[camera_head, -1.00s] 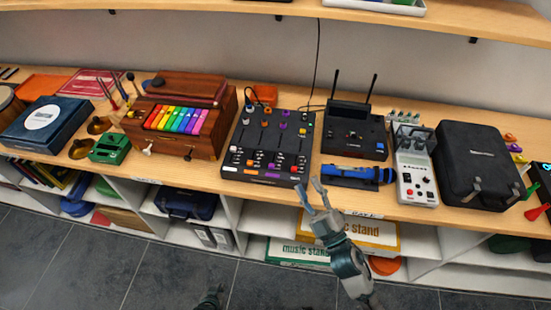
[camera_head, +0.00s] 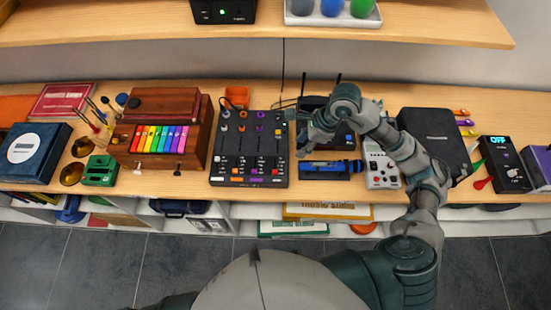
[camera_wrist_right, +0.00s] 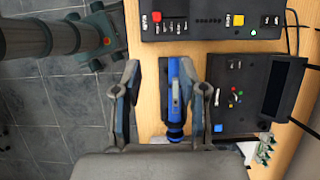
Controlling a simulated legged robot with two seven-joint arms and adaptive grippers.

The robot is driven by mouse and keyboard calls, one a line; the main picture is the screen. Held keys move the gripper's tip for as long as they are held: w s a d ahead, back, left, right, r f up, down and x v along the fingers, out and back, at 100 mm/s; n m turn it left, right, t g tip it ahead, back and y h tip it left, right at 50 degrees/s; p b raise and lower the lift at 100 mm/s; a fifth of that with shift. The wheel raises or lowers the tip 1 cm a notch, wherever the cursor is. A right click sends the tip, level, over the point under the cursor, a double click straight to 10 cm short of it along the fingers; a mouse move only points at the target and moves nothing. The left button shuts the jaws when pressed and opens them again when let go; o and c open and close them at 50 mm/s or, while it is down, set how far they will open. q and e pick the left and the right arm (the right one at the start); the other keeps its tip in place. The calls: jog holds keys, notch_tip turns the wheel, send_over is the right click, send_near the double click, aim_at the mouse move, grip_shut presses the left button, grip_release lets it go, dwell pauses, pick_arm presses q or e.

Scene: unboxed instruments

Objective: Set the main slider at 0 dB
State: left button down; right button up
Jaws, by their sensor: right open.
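The black mixer (camera_head: 222,160) lies on the wooden counter, with coloured knobs and slider caps. A red cap (camera_head: 275,171) sits low at its right side; I cannot tell whether it is the main slider or read any dB scale. Part of the mixer (camera_wrist_right: 212,32) shows at the top of the right wrist view, with a red cap (camera_wrist_right: 157,16). My right gripper (camera_head: 298,134) is open and empty by the mixer's right edge. In the wrist view its spread fingers (camera_wrist_right: 160,70) frame a blue device below them, apart from the mixer. My left gripper is not in view.
The blue device (camera_head: 325,169) lies right of the mixer. A black receiver with antennas (camera_wrist_right: 240,95) stands behind it, partly hidden by my arm. A white-topped unit (camera_head: 380,165) and black case (camera_head: 435,135) are further right. A wooden box with coloured keys (camera_head: 160,140) stands left.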

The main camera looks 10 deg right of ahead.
jog(key=p, duration=0.1)
send_near(275, 171)
jog(key=p+x, duration=0.1)
jog(key=x, duration=0.6)
jog(key=shift+d+f, duration=0.1)
jog(key=shift+f, duration=0.6)
jog(key=shift+a, duration=0.3)
jog(key=shift+c, duration=0.4)
jog(key=shift+a, duration=0.1)
grip_shut()
jog(key=shift+w, duration=0.15)
